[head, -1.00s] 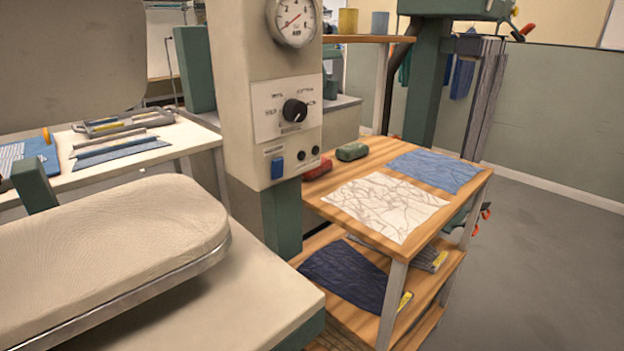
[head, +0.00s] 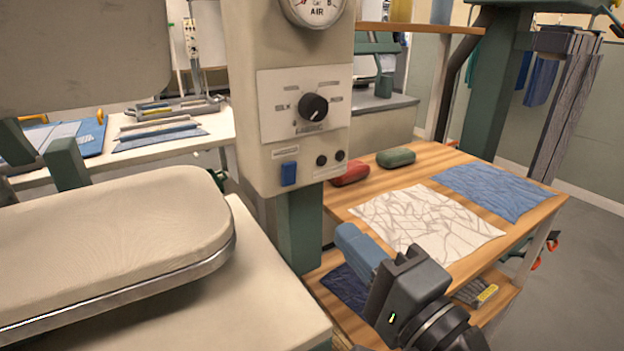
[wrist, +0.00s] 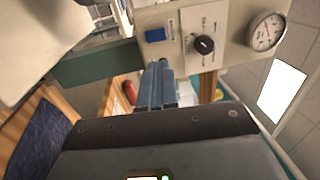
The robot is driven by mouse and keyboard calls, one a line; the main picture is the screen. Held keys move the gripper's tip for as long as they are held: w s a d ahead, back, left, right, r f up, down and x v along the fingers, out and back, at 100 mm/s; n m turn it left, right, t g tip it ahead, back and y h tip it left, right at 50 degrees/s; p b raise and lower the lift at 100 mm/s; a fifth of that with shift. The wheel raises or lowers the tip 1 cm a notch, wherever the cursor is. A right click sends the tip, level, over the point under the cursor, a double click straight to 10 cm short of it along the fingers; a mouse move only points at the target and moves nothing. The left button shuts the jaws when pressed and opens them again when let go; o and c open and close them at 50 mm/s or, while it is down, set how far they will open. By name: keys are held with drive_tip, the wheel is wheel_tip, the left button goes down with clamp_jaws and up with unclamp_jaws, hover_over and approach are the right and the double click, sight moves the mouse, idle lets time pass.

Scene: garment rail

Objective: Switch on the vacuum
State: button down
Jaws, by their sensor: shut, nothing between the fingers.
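A cream control box (head: 245,120) on a green post carries a blue switch (head: 289,173) at its lower left, below a white plate with a black knob (head: 314,107). The switch also shows in the wrist view (wrist: 155,35), where the knob (wrist: 204,44) is to its right. I cannot read which way the switch is set. My gripper (head: 345,236) is shut and empty, below and to the right of the switch in the head view, apart from it. In the wrist view the blue fingers (wrist: 157,70) point up toward the box, with their tips just below the switch.
A padded pressing board (head: 110,240) fills the left. A wooden table (head: 450,165) on the right bears white cloth (head: 425,222), blue cloth (head: 495,190), and red (head: 350,174) and green (head: 396,157) items.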

idle(0.3)
drive_tip(key=p, duration=0.2)
approach(288, 167)
drive_tip(key=x, duration=0.7)
drive_tip(key=shift+f, duration=0.35)
drive_tip(key=shift+r+p, duration=0.15)
drive_tip(key=shift+p, duration=0.45)
drive_tip(key=p, duration=0.2)
drive_tip(key=r+g+p, duration=0.1)
drive_tip(key=p, duration=0.2)
drive_tip(key=shift+w+a+r+h, duration=0.15)
drive_tip(key=shift+w+a+h, duration=0.1)
drive_tip(key=shift+h, duration=0.15)
drive_tip(key=shift+f, duration=0.25)
drive_tip(key=shift+s+d, duration=0.1)
